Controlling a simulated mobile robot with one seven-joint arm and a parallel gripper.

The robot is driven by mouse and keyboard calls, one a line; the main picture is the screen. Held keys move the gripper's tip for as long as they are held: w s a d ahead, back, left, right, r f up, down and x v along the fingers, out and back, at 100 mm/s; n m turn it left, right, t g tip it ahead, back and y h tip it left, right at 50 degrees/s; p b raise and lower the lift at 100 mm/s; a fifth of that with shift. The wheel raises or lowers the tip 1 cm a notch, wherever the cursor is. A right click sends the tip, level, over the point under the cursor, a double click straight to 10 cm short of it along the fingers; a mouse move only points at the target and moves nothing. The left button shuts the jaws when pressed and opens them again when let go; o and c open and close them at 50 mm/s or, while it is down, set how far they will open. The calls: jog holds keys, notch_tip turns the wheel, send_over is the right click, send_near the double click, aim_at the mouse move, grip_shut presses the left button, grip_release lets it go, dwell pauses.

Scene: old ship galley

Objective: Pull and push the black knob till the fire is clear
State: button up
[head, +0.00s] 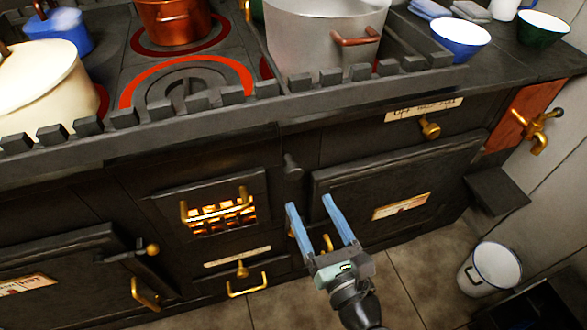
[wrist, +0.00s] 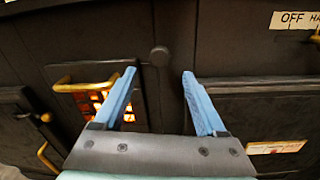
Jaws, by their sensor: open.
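The black knob (head: 292,167) sticks out of the dark stove front, to the upper right of the fire door (head: 175,200). In the wrist view the knob (wrist: 159,56) shows as a small round end, just beyond and between the fingertips. My gripper (head: 309,203) has two blue fingers and is open and empty. In the head view its tips are below the knob; no contact shows. The fire (head: 222,213) glows orange behind the grate bars of the fire door, and also shows in the wrist view (wrist: 100,98).
A brass handle (head: 184,212) crosses the fire door. A large oven door (head: 345,190) is right of the gripper. Pots stand on the stove top, including a grey pot (head: 310,40) above the knob. A white bucket (head: 490,268) stands on the floor at right.

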aim_at(296, 176)
jog(key=b+x, duration=0.1)
jog(key=x, duration=0.8)
jog(key=shift+w+a, duration=0.1)
jog(key=shift+w, duration=0.15)
jog(key=shift+c, duration=0.2)
grip_shut()
dwell(0.8)
